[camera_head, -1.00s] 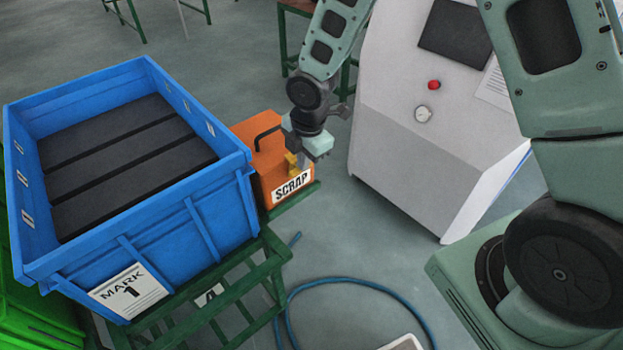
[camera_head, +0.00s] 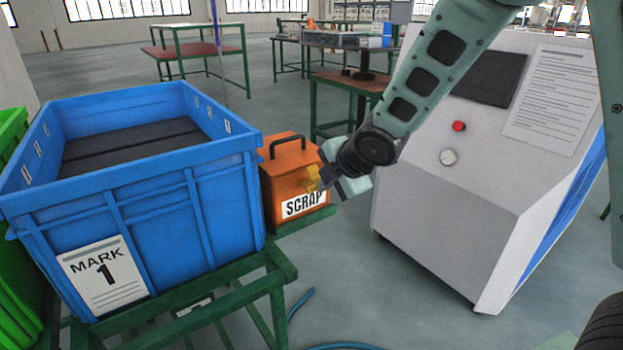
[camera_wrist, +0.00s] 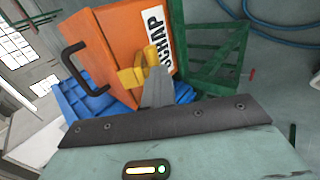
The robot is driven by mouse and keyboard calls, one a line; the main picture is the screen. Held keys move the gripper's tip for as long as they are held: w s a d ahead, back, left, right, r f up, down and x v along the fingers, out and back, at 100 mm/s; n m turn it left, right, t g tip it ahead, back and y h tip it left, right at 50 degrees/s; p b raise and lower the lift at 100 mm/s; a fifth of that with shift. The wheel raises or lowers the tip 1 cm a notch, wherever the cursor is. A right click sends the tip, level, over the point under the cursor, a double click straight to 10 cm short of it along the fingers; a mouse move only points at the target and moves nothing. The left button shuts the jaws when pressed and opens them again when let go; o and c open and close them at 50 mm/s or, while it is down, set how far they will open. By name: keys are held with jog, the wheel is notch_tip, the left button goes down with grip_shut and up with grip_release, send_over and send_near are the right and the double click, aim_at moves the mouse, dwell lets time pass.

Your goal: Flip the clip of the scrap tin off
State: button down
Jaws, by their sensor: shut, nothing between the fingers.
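The scrap tin (camera_head: 285,181) is an orange box with a black top handle and a white SCRAP label. It stands on a green frame, right of the blue crate. Its yellow clip (camera_head: 312,179) is on the front face above the label. In the wrist view the tin (camera_wrist: 120,28) appears tilted, with the clip (camera_wrist: 131,77) beside the label. My gripper (camera_head: 322,178) is at the clip from the right. In the wrist view my shut fingers (camera_wrist: 157,72) reach the clip's edge and partly cover it. I cannot tell whether they touch it.
The blue crate (camera_head: 215,205), marked MARK 1, holds dark slabs and stands close on the tin's left. A white cabinet (camera_head: 440,195) with a red button stands to the right. A blue hose (camera_head: 345,346) lies on the floor. Floor between tin and cabinet is clear.

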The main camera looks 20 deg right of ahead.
jog(key=shift+t, duration=0.3)
